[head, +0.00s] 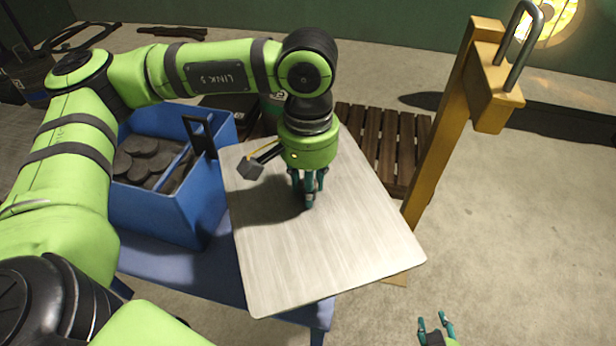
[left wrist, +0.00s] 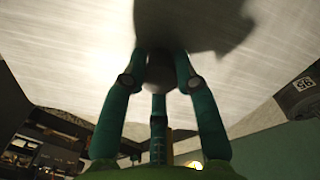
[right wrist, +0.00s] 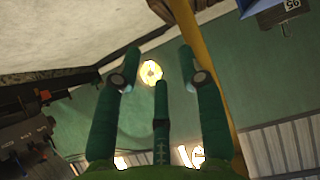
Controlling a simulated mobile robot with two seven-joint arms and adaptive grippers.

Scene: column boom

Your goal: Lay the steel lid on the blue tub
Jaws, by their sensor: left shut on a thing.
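The steel lid (head: 330,255), a flat pale square plate, hangs to the right of the blue tub (head: 165,212). My left gripper (head: 308,200) is over its middle, shut on a rounded knob that shows dark between the fingers in the left wrist view (left wrist: 160,75). The lid's left edge overlaps the tub's right side in the head view; the gap between them cannot be told. The tub is open on top and holds several dark round discs (head: 140,160). My right gripper (head: 436,322) is low at the front right, fingers apart and empty.
The tub stands on a blue bench (head: 180,270). A black handle (head: 200,135) rises at its right side. A yellow post (head: 447,120) with a metal loop stands right of the lid. A slatted wooden pallet (head: 385,140) lies behind. The floor at the right is clear.

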